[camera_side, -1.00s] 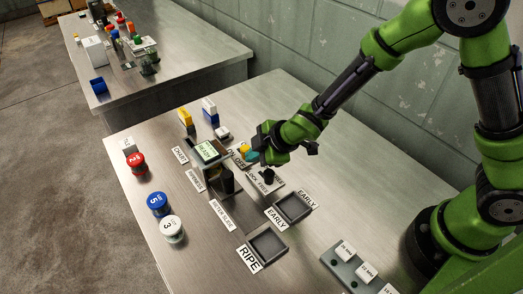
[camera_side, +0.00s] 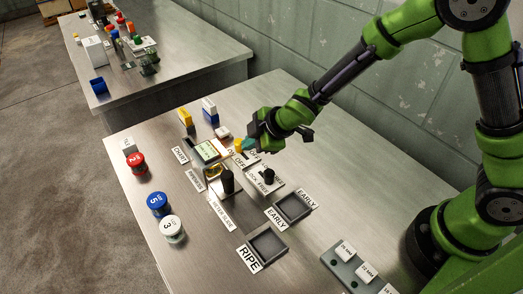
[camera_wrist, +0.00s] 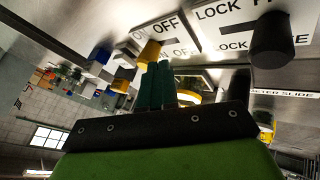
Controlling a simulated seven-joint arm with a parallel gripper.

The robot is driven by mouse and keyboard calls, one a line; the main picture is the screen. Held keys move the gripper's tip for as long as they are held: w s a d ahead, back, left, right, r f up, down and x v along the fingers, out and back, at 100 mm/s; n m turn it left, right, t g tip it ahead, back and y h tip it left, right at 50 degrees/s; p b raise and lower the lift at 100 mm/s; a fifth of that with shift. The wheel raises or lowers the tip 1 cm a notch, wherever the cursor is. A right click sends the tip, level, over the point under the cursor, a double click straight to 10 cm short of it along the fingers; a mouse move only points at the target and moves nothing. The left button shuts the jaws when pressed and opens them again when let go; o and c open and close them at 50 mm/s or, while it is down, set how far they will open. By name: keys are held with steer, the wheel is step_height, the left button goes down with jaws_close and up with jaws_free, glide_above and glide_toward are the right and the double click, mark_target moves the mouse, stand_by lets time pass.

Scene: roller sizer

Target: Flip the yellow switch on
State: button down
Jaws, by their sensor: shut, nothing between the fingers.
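The yellow switch (camera_side: 238,150) stands on the ON/OFF plate (camera_wrist: 165,32), near the middle of the bench. In the wrist view the yellow switch (camera_wrist: 150,53) is a short yellow knob on the ON side of the plate. My gripper (camera_side: 248,143) is low at the plate, just right of the switch in the side view. In the wrist view the dark teal fingers of my gripper (camera_wrist: 158,75) are together and empty, right beside the switch. Whether they touch it cannot be told. The fingers partly hide the plate.
A black LOCK/FREE knob (camera_side: 268,175) stands close to the right, and a black meter slide knob (camera_side: 228,182) in front. A display (camera_side: 208,151) is at the left.

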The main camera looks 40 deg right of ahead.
steer(key=v, duration=0.7)
steer(key=shift+s+r, duration=0.25)
steer(key=shift+s, duration=0.1)
steer(key=s+d+r+m+h, duration=0.1)
steer(key=s+d+r+m, duration=1.2)
steer(key=s+m, duration=0.4)
steer(key=shift+d+r+m, duration=0.3)
steer(key=shift+r, duration=0.5)
